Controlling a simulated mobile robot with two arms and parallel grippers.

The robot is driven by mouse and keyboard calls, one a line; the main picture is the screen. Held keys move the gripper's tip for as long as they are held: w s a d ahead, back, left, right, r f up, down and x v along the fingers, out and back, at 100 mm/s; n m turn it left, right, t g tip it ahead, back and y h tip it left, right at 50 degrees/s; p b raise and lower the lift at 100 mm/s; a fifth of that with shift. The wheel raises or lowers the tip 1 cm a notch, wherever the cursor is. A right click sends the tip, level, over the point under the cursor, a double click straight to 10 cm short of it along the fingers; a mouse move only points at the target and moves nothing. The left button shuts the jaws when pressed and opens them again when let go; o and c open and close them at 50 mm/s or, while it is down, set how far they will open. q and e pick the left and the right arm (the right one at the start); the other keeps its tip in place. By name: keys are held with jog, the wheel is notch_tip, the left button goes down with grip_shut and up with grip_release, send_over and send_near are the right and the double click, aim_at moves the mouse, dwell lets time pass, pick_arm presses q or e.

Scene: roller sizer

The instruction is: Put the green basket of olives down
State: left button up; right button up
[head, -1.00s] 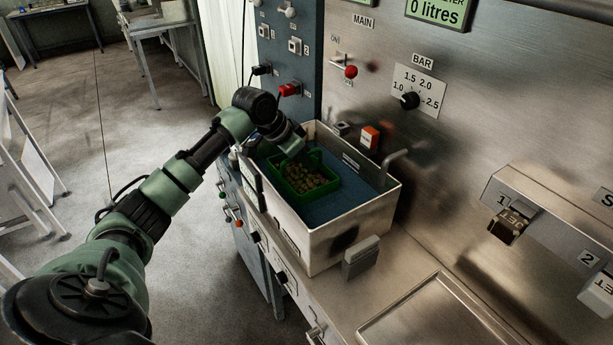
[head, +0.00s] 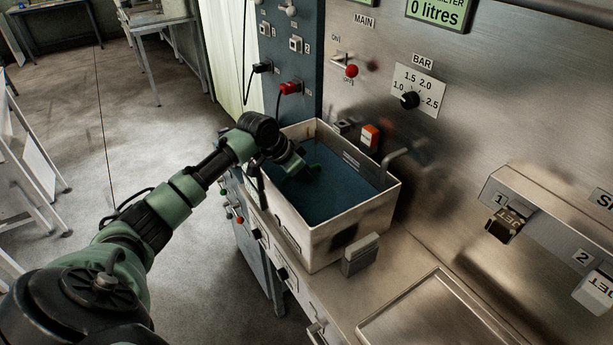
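My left gripper (head: 304,172) reaches down into a steel tank (head: 346,222) filled with dark blue liquid (head: 338,192). A small piece of green (head: 315,169) shows at its fingertips, at the liquid's surface; it looks like part of the green basket. The rest of the basket and the olives are hidden, seemingly under the liquid. The fingers are too small and dark to tell whether they are shut on it. My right gripper is not in view.
A grey block (head: 361,256) is at the tank's front. A shallow empty tray (head: 430,315) lies at front right.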

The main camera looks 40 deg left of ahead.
pick_arm(q)
jog(key=shift+r, duration=0.1)
jog(key=b+v, duration=0.2)
jog(key=v, duration=1)
jog(key=shift+r, duration=0.1)
dwell(0.9)
